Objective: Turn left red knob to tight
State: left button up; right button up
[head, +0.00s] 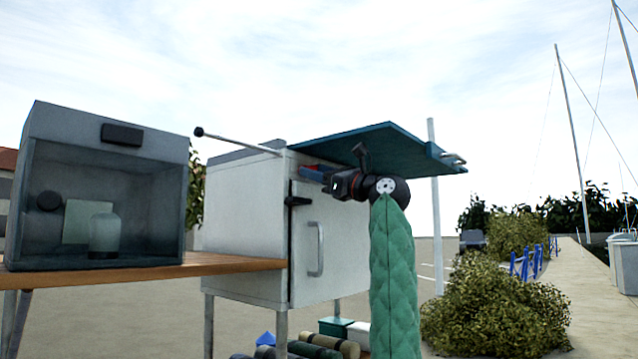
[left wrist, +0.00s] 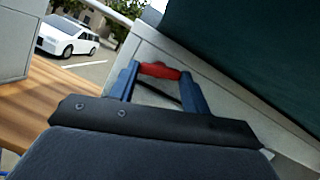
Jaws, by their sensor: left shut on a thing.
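The red knob (left wrist: 160,71) shows in the left wrist view between the two blue fingers of my left gripper (left wrist: 160,78). The fingers are shut on it, one on each side. The knob sits by the light upper edge of the white cabinet. In the head view my left gripper (head: 312,173) reaches left to the top front of the cabinet (head: 240,230), just under the teal panel (head: 385,150). The knob is mostly hidden there by the gripper. Its marking or turn angle cannot be read. My right gripper is not in view.
A black-tipped rod (head: 235,141) sticks out left of the cabinet top. The cabinet front has a grey handle (head: 317,250) and a black latch (head: 297,200). A grey open-fronted box (head: 105,185) stands on a wooden table (head: 150,272) at left. Open air lies right of my left arm.

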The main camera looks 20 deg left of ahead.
pick_arm(q)
jog(key=shift+s+r+m+t+b, duration=0.1)
jog(key=shift+m+t+b, duration=0.45)
jog(key=shift+m, duration=0.8)
jog(key=shift+s+r+m+t+b, duration=0.1)
jog(key=shift+m+t+b, duration=0.15)
jog(key=shift+m+t, duration=0.85)
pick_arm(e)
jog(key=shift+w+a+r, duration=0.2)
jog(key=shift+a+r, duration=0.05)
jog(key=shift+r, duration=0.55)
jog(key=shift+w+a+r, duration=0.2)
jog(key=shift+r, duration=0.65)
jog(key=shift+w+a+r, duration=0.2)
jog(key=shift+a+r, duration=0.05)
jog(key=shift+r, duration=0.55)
pick_arm(q)
jog(key=shift+o, duration=0.2)
jog(key=shift+m+g, duration=0.25)
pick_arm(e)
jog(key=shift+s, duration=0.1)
pick_arm(q)
jog(key=o, duration=1)
jog(key=shift+c, duration=0.2)
jog(key=shift+f, duration=0.15)
jog(key=shift+d+f, duration=0.1)
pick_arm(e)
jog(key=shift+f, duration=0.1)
